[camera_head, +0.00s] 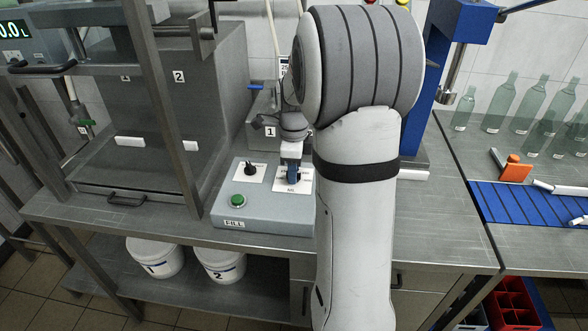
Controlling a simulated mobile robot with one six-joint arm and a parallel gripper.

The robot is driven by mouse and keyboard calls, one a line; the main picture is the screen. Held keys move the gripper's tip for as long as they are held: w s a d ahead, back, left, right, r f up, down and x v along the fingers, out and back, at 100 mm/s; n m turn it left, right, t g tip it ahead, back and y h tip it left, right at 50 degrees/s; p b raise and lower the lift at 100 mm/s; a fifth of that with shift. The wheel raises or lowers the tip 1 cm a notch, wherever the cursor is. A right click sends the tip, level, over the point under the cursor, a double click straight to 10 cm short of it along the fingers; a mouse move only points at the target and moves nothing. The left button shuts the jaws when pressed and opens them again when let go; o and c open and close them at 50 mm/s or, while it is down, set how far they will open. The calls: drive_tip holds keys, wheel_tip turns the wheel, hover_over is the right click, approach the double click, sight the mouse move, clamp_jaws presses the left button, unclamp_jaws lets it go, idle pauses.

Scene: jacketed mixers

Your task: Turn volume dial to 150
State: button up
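A grey control box (262,217) labelled FILL stands on the metal counter. Its sloped top has a green button (238,201), a small black knob (250,170) on a white plate at the left, and a second white plate (303,187) at the right. My gripper (292,182) points down over this right plate. It covers the control there, so the volume dial and its setting are hidden. I cannot tell whether the fingers are open or shut, or whether they touch the dial. My arm hides the box's right side.
A large tank marked 2 (190,100) and a metal frame stand left. A blue stand (446,60) is right of my arm, with glass bottles (497,104) beyond. White buckets (221,263) sit below.

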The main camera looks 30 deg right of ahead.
clamp_jaws()
idle(0.4)
